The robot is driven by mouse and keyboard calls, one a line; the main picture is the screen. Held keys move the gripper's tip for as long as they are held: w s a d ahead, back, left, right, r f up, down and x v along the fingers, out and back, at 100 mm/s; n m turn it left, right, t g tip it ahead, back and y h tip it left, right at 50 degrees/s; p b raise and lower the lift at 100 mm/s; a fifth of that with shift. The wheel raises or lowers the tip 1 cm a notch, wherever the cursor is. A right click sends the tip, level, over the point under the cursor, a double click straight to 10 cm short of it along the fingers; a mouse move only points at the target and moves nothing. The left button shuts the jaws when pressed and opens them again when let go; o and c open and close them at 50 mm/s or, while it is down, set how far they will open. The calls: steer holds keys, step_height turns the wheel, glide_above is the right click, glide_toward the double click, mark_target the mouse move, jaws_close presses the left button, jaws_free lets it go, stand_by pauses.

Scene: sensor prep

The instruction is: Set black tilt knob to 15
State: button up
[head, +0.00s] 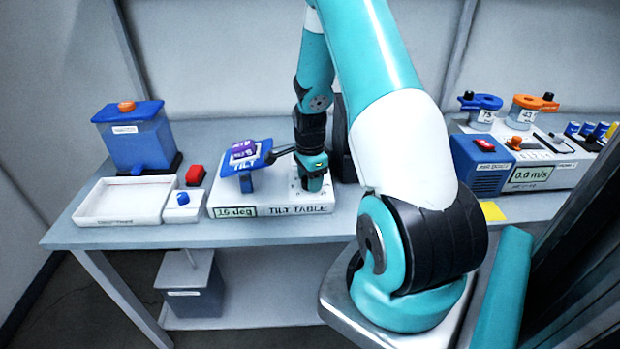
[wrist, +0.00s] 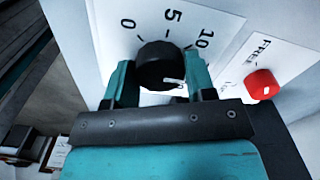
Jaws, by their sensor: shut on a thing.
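The black tilt knob (wrist: 160,64) is between the two teal fingers of my gripper (wrist: 161,78) in the wrist view, and the gripper is shut on it. A white mark shows on the knob's lower right side. The printed scale (wrist: 173,20) reads 0, 5 and 10; any further numbers are hidden. In the head view my gripper (head: 313,178) points down onto the white tilt table base (head: 290,209) and hides the knob. The base's display (head: 236,212) seems to read 15 or 16 deg. The blue TILT platform (head: 228,163) is tilted and carries purple items.
A red knob (wrist: 262,84) beside a FREE label is close to the right finger. A white tray (head: 125,220), blue-lidded container (head: 137,140) and red and blue buttons stand left. A blue box (head: 481,165) and a 0.0 m/s instrument (head: 534,174) stand right.

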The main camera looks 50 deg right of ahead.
steer(key=shift+w+r, duration=0.1)
steer(key=o, duration=0.9)
step_height(320, 180, up, 17)
steer(key=shift+r+b, duration=0.15)
steer(key=shift+b, duration=0.8)
steer(key=s+a+r+n+t+y, duration=0.1)
steer(key=a+r+n, duration=0.1)
steer(key=a+n, duration=0.8)
steer(key=s+a+r+n+y, duration=0.1)
steer(key=a+r+n, duration=0.3)
steer(key=a, duration=1)
steer(key=s+a+n, duration=0.4)
steer(key=n, duration=0.1)
steer(key=s+a+n+y, duration=0.1)
steer(key=s+a+n, duration=0.4)
steer(key=n, duration=0.1)
steer(key=s+a+n+g+y, duration=0.1)
steer(key=s+a+n, duration=0.3)
steer(key=a+n, duration=0.1)
steer(key=shift+s+a+r+n, duration=0.1)
steer(key=shift+s+a+n, duration=0.1)
steer(key=shift+s+n, duration=0.1)
